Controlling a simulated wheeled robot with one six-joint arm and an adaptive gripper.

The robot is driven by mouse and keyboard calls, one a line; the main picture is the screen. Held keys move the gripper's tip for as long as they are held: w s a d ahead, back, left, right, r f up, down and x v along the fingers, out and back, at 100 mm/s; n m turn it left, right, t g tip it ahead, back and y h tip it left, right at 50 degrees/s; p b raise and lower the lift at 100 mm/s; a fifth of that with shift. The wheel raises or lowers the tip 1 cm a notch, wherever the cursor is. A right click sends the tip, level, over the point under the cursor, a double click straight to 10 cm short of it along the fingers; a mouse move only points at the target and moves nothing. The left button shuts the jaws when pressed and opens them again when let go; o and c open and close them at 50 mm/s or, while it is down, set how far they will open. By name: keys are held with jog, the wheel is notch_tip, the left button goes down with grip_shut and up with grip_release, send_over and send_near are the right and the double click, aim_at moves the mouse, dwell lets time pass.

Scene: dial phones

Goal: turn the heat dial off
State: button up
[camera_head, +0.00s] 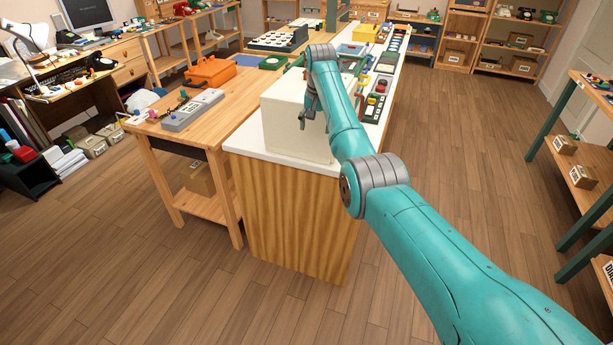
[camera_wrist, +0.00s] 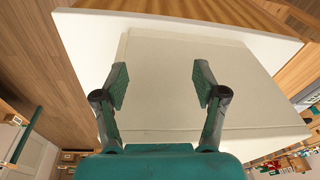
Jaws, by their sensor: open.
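My gripper (camera_wrist: 160,85) is open and empty in the wrist view, its two fingers apart with a plain cream surface beyond them. In the head view my gripper (camera_head: 309,115) hangs down at the cream box (camera_head: 290,130), in front of its upper right part. The box stands on the near end of the white counter (camera_head: 240,145) and also fills the middle of the wrist view (camera_wrist: 155,55). I cannot make out a heat dial in either view. My teal arm covers part of the box's right side.
A wooden bench (camera_head: 165,128) on the left bears a grey panel (camera_head: 193,110) and an orange case (camera_head: 210,72). A dark panel with knobs (camera_head: 374,105) sits on the counter right of my arm. Open floor (camera_head: 470,140) lies to the right, before a shelf.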

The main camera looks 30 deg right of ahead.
jog(key=s+a+f, duration=0.1)
jog(key=a+f, duration=0.1)
jog(key=f, duration=0.6)
jog(key=a+f+n+t, duration=0.1)
jog(key=a+f, duration=0.1)
jog(key=f, duration=0.7)
jog(key=shift+s+a+t, duration=0.25)
jog(key=shift+s+t, duration=0.05)
jog(key=shift+s, duration=0.1)
jog(key=shift+f, duration=0.1)
